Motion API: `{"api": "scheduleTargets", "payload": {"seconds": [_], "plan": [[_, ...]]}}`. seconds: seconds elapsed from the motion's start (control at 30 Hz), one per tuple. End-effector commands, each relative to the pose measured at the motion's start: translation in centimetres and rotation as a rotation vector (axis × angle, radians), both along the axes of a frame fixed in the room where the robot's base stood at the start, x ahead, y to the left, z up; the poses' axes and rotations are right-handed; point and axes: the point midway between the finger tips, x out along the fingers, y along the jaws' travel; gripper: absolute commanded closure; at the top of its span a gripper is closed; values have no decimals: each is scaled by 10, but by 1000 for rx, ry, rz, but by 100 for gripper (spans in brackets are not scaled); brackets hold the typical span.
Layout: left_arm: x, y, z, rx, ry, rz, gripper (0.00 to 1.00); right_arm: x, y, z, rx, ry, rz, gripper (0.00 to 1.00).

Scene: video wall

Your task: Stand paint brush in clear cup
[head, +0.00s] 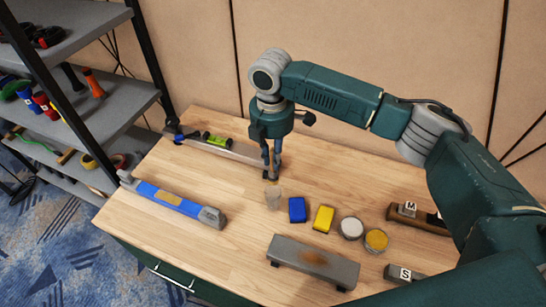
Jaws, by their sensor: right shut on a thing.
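The clear cup (273,198) stands upright on the wooden table, just left of the small blue block. My right gripper (270,175) points down right behind the cup, its fingers close together. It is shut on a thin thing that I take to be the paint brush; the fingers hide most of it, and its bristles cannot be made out. No other brush shows on the table. I cannot tell whether the held thing touches the cup or the table. My left gripper is not in view.
A grey bar (314,262) lies in front. A blue tool (170,199) lies left. Shelves (105,118) stand beyond the left edge.

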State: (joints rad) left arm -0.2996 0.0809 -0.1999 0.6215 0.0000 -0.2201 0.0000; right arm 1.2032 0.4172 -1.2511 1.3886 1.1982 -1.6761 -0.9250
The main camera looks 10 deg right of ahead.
Motion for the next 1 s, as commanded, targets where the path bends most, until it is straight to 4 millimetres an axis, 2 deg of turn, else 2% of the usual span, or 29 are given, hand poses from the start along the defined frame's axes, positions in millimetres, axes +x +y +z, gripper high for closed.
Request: {"api": "scheduleTargets", "payload": {"seconds": [0.03,0.5,1.0], "plan": [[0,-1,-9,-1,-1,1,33,0,0,-8,0,-1,0,100],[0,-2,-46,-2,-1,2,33,0,0,-38,0,-1,0,100],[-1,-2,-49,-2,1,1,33,0,0,-75,2,1,-2,100]]}}
